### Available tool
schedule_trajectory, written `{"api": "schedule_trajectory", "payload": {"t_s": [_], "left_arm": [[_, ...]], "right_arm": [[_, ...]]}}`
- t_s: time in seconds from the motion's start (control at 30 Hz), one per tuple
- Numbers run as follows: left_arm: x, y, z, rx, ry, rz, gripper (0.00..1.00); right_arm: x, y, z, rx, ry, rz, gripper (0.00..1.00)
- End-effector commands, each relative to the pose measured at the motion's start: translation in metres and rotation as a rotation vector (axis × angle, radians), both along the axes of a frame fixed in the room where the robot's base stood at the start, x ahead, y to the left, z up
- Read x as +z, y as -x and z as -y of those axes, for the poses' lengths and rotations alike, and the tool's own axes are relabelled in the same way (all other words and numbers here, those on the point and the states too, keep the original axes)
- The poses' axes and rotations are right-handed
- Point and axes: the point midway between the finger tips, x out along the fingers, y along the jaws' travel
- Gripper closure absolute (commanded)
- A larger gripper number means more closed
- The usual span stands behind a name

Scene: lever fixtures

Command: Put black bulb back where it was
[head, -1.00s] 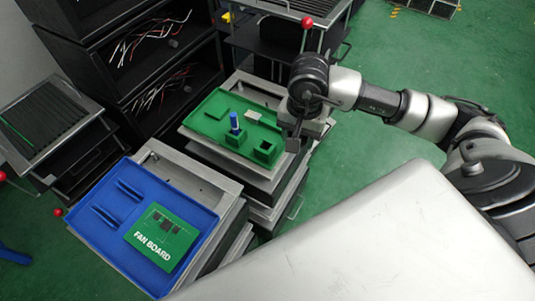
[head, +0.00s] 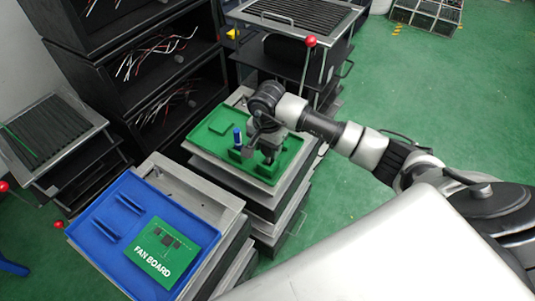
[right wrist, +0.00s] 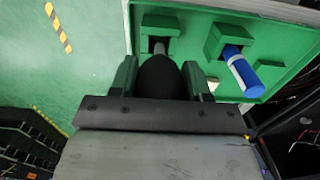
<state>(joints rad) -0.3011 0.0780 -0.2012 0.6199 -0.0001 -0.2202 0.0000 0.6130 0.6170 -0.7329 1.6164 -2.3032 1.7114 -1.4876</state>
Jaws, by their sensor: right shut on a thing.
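My right gripper (head: 266,152) is over the right part of the green tray (head: 217,123). In the right wrist view it is shut on the black bulb (right wrist: 159,78), which sits between its two fingers. The bulb's grey tip points to the square hole of a green socket block (right wrist: 158,24). I cannot tell whether the tip is in the hole or just above it. A blue and white bulb (head: 237,137) stands in a neighbouring socket block; it also shows in the right wrist view (right wrist: 240,70). My left gripper is not in view.
A blue tray (head: 130,257) with a green fan board (head: 166,252) is at the front left. Black shelves (head: 165,65) with wires stand behind. A lever with a red ball (head: 311,41) rises behind the green tray. Green floor is open at right.

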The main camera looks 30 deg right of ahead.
Motion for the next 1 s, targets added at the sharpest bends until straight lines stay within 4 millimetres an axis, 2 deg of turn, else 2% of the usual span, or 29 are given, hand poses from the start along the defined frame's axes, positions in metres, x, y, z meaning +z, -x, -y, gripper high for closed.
{"api": "schedule_trajectory", "payload": {"t_s": [0.23,0.63,0.67,0.8,1.0], "left_arm": [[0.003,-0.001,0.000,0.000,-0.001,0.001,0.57],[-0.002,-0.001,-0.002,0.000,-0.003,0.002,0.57],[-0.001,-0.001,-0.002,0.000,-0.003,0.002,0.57],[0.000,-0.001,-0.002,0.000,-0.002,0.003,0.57],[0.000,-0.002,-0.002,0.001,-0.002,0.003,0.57]], "right_arm": [[-0.034,0.001,-0.001,-0.002,-0.002,-0.005,0.63],[-0.042,0.001,0.001,0.000,0.001,0.000,0.63],[-0.041,0.001,0.000,0.000,0.001,-0.001,0.50],[-0.040,0.001,0.000,0.000,0.001,-0.001,0.29],[-0.040,0.001,0.000,0.000,0.000,-0.001,0.28]]}}
